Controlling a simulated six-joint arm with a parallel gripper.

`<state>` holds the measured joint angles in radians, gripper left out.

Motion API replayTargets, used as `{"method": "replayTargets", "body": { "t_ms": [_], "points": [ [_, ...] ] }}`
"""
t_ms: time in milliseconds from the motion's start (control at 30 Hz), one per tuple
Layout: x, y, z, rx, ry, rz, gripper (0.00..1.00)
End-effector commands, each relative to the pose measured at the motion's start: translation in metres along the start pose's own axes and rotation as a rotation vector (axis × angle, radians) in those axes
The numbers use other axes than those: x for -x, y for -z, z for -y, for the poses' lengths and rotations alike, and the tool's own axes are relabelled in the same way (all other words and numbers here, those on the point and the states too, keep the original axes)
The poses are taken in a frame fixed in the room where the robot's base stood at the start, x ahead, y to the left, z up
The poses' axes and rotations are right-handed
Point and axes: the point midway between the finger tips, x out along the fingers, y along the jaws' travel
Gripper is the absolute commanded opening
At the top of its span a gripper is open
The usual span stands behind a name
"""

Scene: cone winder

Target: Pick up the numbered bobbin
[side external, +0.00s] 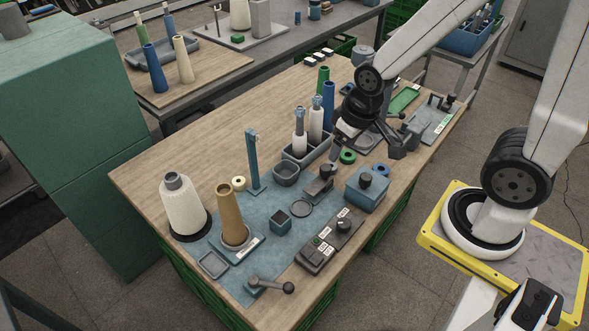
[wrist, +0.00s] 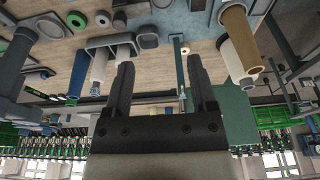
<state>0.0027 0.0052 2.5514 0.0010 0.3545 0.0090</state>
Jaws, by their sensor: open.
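Two white bobbins with blue-grey tops stand upright in a grey tray (side external: 306,152): a front one (side external: 299,143) and a rear one (side external: 316,127). I cannot read a number on either, so I cannot tell which is the numbered bobbin. In the wrist view, the bobbins (wrist: 98,66) appear inverted at upper left, partly behind a finger. My gripper (side external: 402,145) is to the right of the tray, apart from the bobbins. In the wrist view, its two fingers (wrist: 163,88) are spread with nothing held between them.
Green (side external: 323,80) and blue (side external: 328,105) tubes stand behind the tray. A tall teal post (side external: 253,160) rises to its left. A white yarn cone (side external: 183,205) and a tan cone (side external: 230,212) stand at front left. A blue box (side external: 366,190) sits near the right edge.

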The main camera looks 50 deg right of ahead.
Motion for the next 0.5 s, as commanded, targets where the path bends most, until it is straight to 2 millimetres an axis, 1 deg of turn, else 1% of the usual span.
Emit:
{"method": "replayTargets", "body": {
  "t_ms": [167, 267, 500],
  "points": [
    [-0.002, 0.017, -0.006, -0.090, -0.003, 0.011, 0.73],
    [-0.004, 0.035, -0.014, -0.189, -0.005, 0.023, 0.73],
    [-0.013, 0.089, -0.043, -0.516, -0.015, 0.062, 0.73]
  ]
}}
